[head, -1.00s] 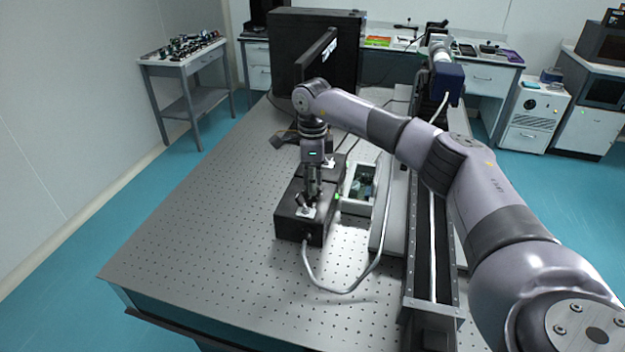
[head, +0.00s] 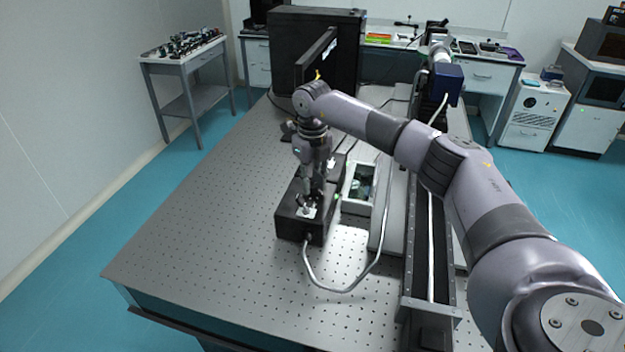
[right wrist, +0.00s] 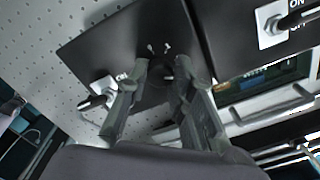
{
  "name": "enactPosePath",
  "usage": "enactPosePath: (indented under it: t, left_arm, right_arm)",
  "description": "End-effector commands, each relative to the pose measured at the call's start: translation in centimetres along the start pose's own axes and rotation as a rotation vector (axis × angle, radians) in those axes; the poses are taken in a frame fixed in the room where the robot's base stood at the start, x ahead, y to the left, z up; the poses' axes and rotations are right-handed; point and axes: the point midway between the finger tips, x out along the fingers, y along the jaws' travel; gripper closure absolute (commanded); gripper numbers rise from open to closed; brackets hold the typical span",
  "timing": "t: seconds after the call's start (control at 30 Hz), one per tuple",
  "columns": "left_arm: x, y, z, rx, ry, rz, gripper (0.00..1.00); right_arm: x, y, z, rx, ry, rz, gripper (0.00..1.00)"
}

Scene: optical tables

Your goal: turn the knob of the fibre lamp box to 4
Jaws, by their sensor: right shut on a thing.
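The fibre lamp box (head: 288,226) is the nearer black box on the optical table, with a toggle switch (head: 308,211) on a white plate on its top. It also fills the middle of the right wrist view (right wrist: 105,48). My right gripper (head: 308,193) points down over the box top. In the right wrist view, its two fingers (right wrist: 161,70) are shut on a dark round knob (right wrist: 163,80), mostly hidden between them. Small white marks show by the knob, but I cannot read its setting. My left gripper is not in view.
A second black box with an ON/OFF switch (right wrist: 272,24) stands just behind. A white open tray (head: 358,207) lies to the right. A grey cable (head: 345,290) loops from the lamp box's front. The perforated table (head: 190,245) is clear at the left.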

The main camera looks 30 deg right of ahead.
Motion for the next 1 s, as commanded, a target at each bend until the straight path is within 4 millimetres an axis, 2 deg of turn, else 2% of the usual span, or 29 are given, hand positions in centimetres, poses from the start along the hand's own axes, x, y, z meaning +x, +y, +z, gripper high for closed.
enactPosePath:
  t: [0.7,1.0]
  left_arm:
    - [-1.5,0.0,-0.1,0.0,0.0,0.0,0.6]
    - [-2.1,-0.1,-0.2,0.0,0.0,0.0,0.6]
  right_arm:
    - [-0.3,-0.1,0.1,0.68,-0.006,0.001,1.0]
    - [-0.3,-0.1,0.1,0.915,-0.006,0.002,1.0]
